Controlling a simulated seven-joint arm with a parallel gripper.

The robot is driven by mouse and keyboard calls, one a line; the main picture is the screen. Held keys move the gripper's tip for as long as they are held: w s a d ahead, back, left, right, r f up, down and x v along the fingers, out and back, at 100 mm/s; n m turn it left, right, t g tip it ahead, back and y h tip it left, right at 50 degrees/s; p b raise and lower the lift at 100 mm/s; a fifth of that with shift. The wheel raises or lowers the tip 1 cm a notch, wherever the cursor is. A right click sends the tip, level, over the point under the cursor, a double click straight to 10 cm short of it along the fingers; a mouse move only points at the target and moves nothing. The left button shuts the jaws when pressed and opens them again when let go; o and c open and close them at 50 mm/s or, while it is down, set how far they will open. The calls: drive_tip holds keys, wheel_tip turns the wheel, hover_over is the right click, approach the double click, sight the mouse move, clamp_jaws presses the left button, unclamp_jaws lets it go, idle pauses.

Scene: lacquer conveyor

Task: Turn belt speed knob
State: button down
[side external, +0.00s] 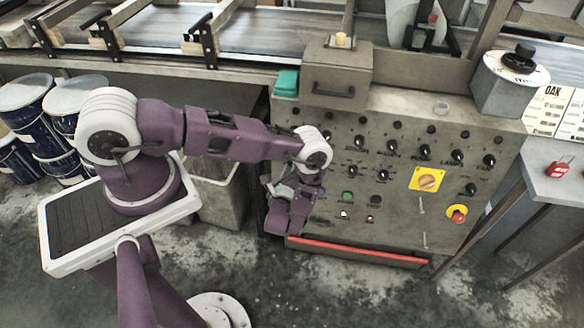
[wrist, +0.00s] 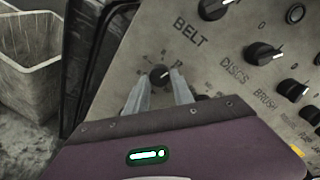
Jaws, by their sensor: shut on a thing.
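The belt speed knob (wrist: 159,73) is a small black knob with a dial scale around it, below the word BELT on the grey control panel (wrist: 225,60). In the wrist view the two pale fingers of my gripper (wrist: 160,86) are at the knob, one on each side, shut on it. The lower part of the knob is between the fingers and partly hidden. In the side view my gripper (side external: 292,208) is at the left part of the control panel (side external: 400,225), and it and my wrist hide the knob there.
A grey bin (side external: 222,195) stands left of the panel. A red bar (side external: 355,253) runs along its lower edge.

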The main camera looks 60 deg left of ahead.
drive_tip(key=m+y, duration=0.1)
drive_tip(key=m, duration=1)
drive_tip(key=shift+f, duration=0.15)
idle(0.5)
drive_tip(key=c, duration=1.1)
unclamp_jaws()
drive_tip(key=shift+s, duration=0.1)
drive_tip(key=v, duration=0.7)
